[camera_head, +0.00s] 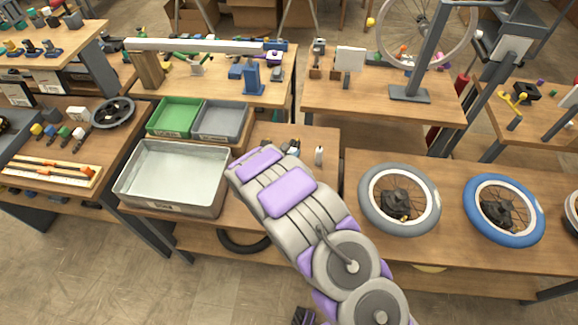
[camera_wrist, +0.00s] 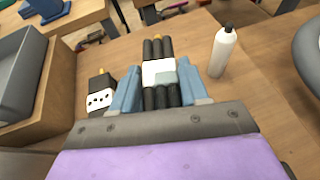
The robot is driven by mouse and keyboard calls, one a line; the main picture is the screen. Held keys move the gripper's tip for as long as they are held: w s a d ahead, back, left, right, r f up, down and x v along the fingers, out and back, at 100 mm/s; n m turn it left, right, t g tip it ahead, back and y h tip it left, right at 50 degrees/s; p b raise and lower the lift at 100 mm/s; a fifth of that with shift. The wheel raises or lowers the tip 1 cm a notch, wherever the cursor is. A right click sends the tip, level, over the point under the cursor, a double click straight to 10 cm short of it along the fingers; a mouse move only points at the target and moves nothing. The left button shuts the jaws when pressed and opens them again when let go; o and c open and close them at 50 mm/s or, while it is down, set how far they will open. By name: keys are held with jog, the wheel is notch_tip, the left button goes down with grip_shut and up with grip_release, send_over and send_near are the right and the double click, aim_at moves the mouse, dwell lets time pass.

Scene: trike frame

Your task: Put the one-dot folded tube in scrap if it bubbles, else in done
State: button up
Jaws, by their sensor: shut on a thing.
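A black folded tube (camera_wrist: 158,50) with a white band is between the blue fingers of my gripper (camera_wrist: 160,76) in the wrist view. The gripper is shut on it. No dot shows on the part of the band I see. A second black folded tube (camera_wrist: 100,92), with several dots on its white band, stands to the left, apart from the gripper. A green tray (camera_head: 173,118) and a grey tray (camera_head: 221,121) stand side by side behind a large metal basin (camera_head: 172,175). I cannot read which is scrap or done.
A white bottle (camera_wrist: 224,52) with a black cap stands right of the gripper; it also shows in the head view (camera_head: 319,155). A grey-tyred wheel (camera_head: 366,215) and a blue-tyred wheel (camera_head: 473,216) lie on the bench to the right. Bare wood lies around the bottle.

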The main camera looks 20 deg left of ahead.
jog(key=shift+a+f, duration=0.25)
jog(key=shift+f, duration=0.45)
jog(key=shift+s+a+f, duration=0.1)
jog(key=shift+a+f, duration=0.1)
jog(key=shift+a, duration=0.05)
jog(key=f, duration=0.3)
jog(key=f+b, duration=0.1)
jog(key=shift+a+f, duration=0.15)
jog(key=shift+a, duration=0.15)
jog(key=shift+d+r, duration=0.25)
jog(key=shift+d, duration=0.3)
jog(key=shift+f, duration=0.1)
